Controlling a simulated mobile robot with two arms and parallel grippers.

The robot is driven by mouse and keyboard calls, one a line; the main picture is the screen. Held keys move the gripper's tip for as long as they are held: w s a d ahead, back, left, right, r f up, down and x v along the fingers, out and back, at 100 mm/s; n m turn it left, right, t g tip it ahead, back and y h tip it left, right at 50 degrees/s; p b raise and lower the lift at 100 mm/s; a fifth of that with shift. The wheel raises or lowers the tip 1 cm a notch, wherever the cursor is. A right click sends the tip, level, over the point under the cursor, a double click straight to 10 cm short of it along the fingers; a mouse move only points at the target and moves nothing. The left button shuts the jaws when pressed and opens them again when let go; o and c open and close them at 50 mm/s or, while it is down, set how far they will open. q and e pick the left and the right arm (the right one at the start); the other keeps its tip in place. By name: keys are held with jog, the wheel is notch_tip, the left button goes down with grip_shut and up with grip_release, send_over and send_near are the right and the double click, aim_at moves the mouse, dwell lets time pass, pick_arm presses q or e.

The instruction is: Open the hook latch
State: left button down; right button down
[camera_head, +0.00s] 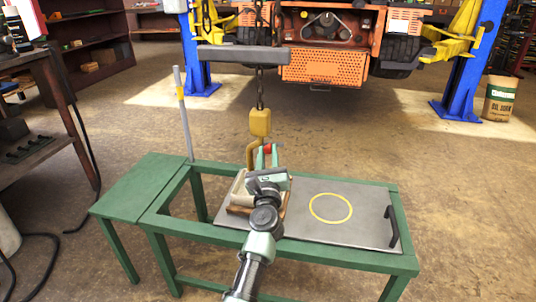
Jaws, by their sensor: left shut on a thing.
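A yellow hook block (260,122) hangs on a dark chain above the green bench, with its yellow hook (251,157) curving down below it. A small red piece at the hook's mouth, which looks like the hook latch (265,156), sits at my fingertips. My left gripper (268,152) reaches up from the bottom of the camera_head view, its pale green fingers shut on this latch. The fingers and wrist hide part of the latch and the hook's tip. My right gripper is not in view.
The green bench (125,190) carries a grey plate (365,212) with a yellow ring and black handle. A beige and brown object (238,196) lies beside my wrist. A grey beam (243,56) hangs above.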

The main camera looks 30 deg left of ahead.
pick_arm(q)
jog(key=shift+r, duration=0.1)
jog(key=c, duration=1.2)
grip_release()
